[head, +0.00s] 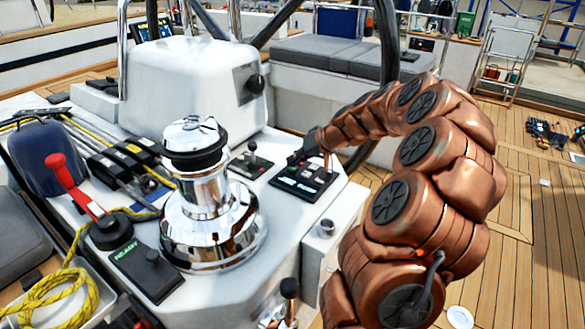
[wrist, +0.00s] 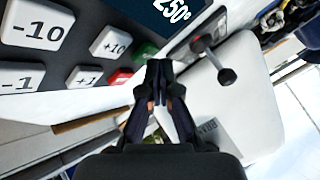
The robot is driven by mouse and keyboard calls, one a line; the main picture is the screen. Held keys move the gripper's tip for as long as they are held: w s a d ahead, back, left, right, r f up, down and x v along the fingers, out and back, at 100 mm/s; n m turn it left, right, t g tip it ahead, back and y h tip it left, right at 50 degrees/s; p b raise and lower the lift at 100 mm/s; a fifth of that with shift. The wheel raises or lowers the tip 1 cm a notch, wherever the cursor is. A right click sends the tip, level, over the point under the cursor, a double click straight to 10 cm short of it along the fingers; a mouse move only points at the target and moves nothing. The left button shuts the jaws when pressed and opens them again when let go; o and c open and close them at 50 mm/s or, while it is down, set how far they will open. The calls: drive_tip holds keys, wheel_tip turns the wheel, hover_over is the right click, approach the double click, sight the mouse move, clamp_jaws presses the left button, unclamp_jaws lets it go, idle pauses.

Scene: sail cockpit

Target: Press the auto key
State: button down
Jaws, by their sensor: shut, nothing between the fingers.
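The black autopilot control panel (head: 305,183) sits on the white console, with small green and red marks along its front. In the wrist view its large white keys fill the left: the -10 key (wrist: 34,30), the +10 key (wrist: 111,43), the -1 key (wrist: 18,78) and the +1 key (wrist: 86,77).
A small joystick (head: 252,150) stands left of the panel and shows near my fingers in the wrist view (wrist: 213,58). A chrome winch (head: 208,195), a red-handled lever (head: 75,185) and yellow rope (head: 58,294) are further left. The wooden deck at right is mostly clear.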

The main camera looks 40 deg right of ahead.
sight(294, 169)
drive_tip(key=shift+r, duration=0.45)
drive_tip(key=shift+r, duration=0.1)
drive_tip(key=shift+r+p, duration=0.95)
drive_tip(key=shift+r, duration=1.5)
drive_tip(key=shift+a+f, duration=0.1)
